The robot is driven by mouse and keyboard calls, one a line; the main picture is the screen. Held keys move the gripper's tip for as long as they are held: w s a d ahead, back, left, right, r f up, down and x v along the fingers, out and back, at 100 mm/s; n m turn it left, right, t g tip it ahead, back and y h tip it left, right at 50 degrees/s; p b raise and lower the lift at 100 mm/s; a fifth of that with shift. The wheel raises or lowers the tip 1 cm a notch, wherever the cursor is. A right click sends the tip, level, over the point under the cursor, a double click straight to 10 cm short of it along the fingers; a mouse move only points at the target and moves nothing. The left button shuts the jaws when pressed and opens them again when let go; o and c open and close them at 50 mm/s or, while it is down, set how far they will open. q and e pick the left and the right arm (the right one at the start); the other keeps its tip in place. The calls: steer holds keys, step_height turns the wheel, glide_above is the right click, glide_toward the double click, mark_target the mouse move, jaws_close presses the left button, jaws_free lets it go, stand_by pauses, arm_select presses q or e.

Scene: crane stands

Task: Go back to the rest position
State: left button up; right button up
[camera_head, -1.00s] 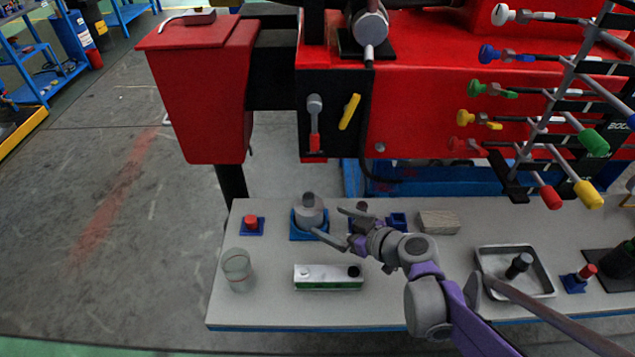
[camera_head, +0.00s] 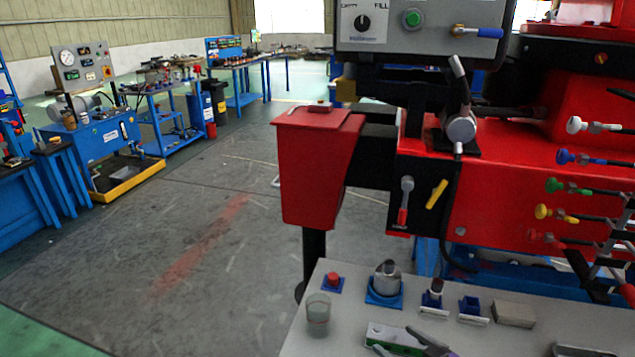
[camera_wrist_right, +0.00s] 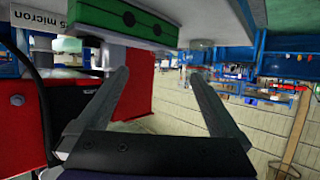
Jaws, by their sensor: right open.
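My right gripper (camera_head: 408,340) shows at the bottom edge in the head view, in front of the green-and-white block (camera_head: 388,336) on the grey table (camera_head: 560,318). In the right wrist view its two fingers (camera_wrist_right: 158,78) stand wide apart with nothing between them. A green block with dark holes (camera_wrist_right: 130,18) shows above them there. The rest of my right arm is out of the head view. My left gripper is in neither view.
The table holds a clear cup (camera_head: 318,312), a red button on a blue base (camera_head: 333,281), a grey pot on a blue base (camera_head: 386,283) and a wooden block (camera_head: 513,314). A red machine (camera_head: 510,190) stands behind. Open floor (camera_head: 200,250) lies left.

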steer(key=shift+g, duration=0.7)
steer(key=s+a, duration=0.2)
steer(key=s, duration=0.1)
steer(key=shift+s+a+f, duration=0.2)
steer(key=shift+s+f, duration=0.1)
steer(key=shift+f, duration=0.1)
steer(key=s+d+f+m+g+h, duration=0.1)
steer(key=s+f+m+g+h, duration=0.2)
steer(key=s, duration=0.6)
steer(key=s+d+f+m+g+h, duration=0.2)
steer(key=s+f+m+g+h, duration=0.1)
steer(key=s, duration=0.6)
arm_select(q)
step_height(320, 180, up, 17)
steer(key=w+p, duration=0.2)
steer(key=p, duration=1.3)
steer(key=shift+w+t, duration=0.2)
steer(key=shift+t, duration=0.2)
arm_select(e)
step_height(320, 180, up, 16)
steer(key=w+t, duration=0.1)
steer(key=w, duration=0.1)
steer(key=shift+w+r, duration=0.2)
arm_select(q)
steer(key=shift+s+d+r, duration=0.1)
arm_select(e)
steer(key=shift+s+a, duration=0.1)
